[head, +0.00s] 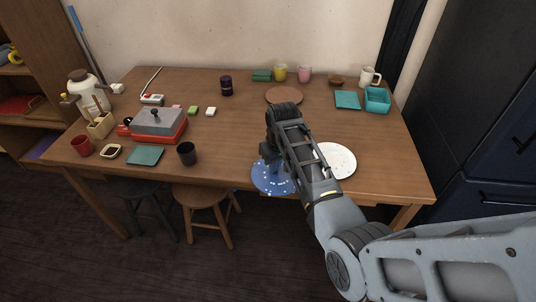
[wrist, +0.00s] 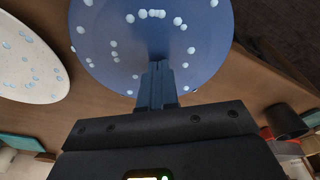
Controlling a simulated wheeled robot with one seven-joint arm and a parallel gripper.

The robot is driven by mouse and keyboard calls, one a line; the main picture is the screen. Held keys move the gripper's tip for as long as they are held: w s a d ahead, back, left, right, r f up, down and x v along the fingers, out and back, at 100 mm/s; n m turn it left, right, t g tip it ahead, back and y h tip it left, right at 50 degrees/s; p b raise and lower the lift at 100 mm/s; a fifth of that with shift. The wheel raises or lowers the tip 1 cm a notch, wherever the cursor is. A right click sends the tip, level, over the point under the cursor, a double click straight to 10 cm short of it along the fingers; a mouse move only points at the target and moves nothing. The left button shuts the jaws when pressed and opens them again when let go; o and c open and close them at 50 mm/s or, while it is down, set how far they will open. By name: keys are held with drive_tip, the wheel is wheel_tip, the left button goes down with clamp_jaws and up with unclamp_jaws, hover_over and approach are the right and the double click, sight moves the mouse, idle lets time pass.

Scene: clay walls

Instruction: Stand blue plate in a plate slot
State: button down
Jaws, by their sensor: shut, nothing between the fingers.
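The blue plate (head: 268,181) with pale dots is at the table's front edge, and its near rim seems to reach past that edge. In the wrist view the blue plate (wrist: 205,45) fills the top centre. My gripper (head: 270,158) is over the plate's far part, partly hidden by my own arm. In the wrist view its fingers (wrist: 157,72) are together with nothing between them, in front of the plate's rim area. Whether the fingertips touch the plate cannot be told. I make out no plate slot in either view.
A white speckled plate (head: 337,160) lies right of the blue plate and also shows in the wrist view (wrist: 32,62). A dark cup (head: 187,153) stands to the left. A round brown board (head: 284,95) lies behind. A stool (head: 205,200) stands below the front edge.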

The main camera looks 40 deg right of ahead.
drive_tip(key=shift+s+r+p, duration=0.15)
drive_tip(key=shift+r+p, duration=0.1)
drive_tip(key=shift+p, duration=0.05)
drive_tip(key=shift+r+p, duration=0.1)
drive_tip(key=shift+p, duration=0.2)
